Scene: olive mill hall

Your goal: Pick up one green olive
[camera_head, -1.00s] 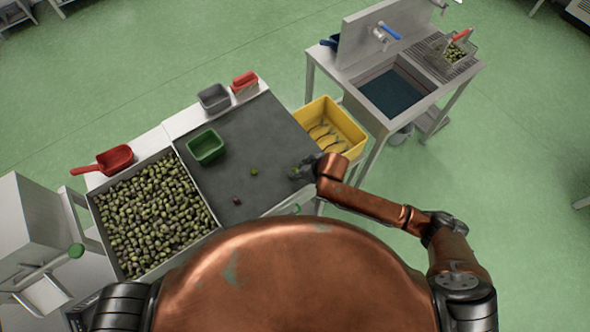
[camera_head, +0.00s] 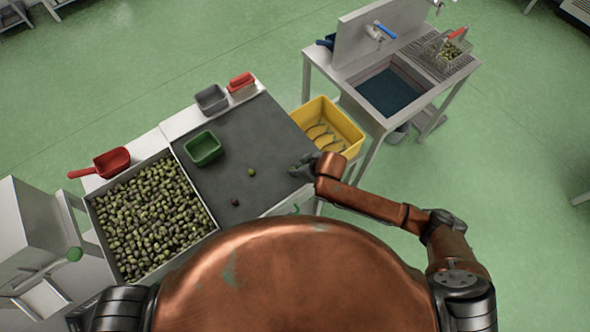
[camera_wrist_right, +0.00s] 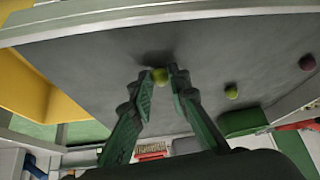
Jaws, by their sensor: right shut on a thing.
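My right gripper (camera_head: 299,168) is low over the right edge of the dark grey work surface (camera_head: 262,128). In the right wrist view, my right gripper (camera_wrist_right: 162,75) is shut on a green olive (camera_wrist_right: 160,76) held between its fingertips. In the head view that olive cannot be made out. Another green olive (camera_head: 252,172) lies loose on the surface to the left of the gripper. It also shows in the right wrist view (camera_wrist_right: 231,91). A dark purple olive (camera_head: 235,201) lies nearer my body, and in the right wrist view (camera_wrist_right: 307,62). My left gripper is out of view.
A bin full of olives (camera_head: 217,229) is at the left. A yellow crate (camera_head: 345,120) stands beside the surface's right edge. A sink table (camera_head: 430,100) stands behind it.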

